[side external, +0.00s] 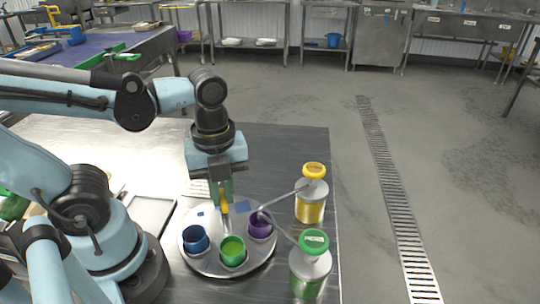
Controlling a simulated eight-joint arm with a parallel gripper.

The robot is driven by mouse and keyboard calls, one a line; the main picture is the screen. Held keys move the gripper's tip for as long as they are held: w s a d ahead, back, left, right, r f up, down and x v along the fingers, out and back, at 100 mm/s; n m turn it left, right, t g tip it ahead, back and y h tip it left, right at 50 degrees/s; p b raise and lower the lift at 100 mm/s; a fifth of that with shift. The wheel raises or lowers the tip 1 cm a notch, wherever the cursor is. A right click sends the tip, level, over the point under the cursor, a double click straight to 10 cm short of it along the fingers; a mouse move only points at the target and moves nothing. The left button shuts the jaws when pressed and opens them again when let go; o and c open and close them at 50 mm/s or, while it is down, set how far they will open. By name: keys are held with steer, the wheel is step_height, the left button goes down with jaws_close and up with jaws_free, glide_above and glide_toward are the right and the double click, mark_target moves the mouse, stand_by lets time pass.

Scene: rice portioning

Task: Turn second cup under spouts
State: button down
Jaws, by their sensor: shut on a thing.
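A round metal turntable tray (190,259) carries a blue cup (196,240), a green cup (232,252) and a purple cup (260,228). Two thin spouts, from the yellow-topped dispenser (311,200) and the green-topped dispenser (311,270), meet over or very near the purple cup. The green cup stands at the tray's front, left of the spout ends, and the blue cup is farther left. My gripper (225,206) points down over the back of the tray, its jaws shut on a narrow yellow upright piece (224,208). The lower end of this piece is hard to make out.
The dispensers stand right of the tray near the edge of the metal table (290,145). Small flat blue patches lie on the tray. A pale rectangular tray (152,216) is at left, close to my arm base. The table behind my gripper is clear.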

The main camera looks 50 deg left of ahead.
steer(key=shift+a+m, duration=0.1)
steer(key=shift+m, duration=0.4)
stand_by(0.3)
steer(key=c, duration=1.1)
jaws_free()
steer(key=shift+c, duration=0.2)
step_height(320, 180, up, 12)
steer(key=w+a+f+n+t, duration=0.1)
steer(key=w+f+n+t, duration=0.2)
steer(key=n, duration=0.8)
steer(key=w+a+f+n+t, duration=0.2)
steer(key=w+f+n+t, duration=0.2)
steer(key=n, duration=0.8)
steer(key=shift+a+x, duration=0.2)
steer(key=shift+x, duration=0.95)
